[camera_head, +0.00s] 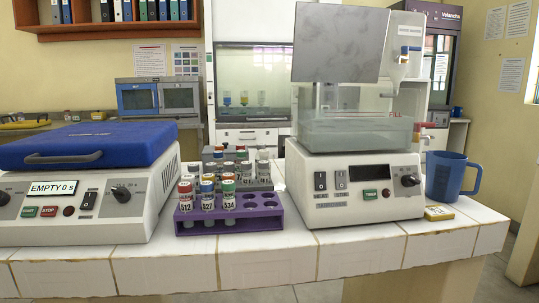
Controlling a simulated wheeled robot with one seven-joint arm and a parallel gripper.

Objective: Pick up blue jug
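The blue jug (446,177) stands upright on the white tiled bench (359,250), near its right end. Its handle sticks out to the right. It is just right of a white machine with a water bath on top, with a small gap between them. My gripper is not in view.
The white water-bath machine (352,208) stands left of the jug. A small yellow box (439,213) lies in front of the jug. A purple rack (262,222) with several tubes and a blue-lidded machine (88,144) stand further left. The bench's right corner is clear.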

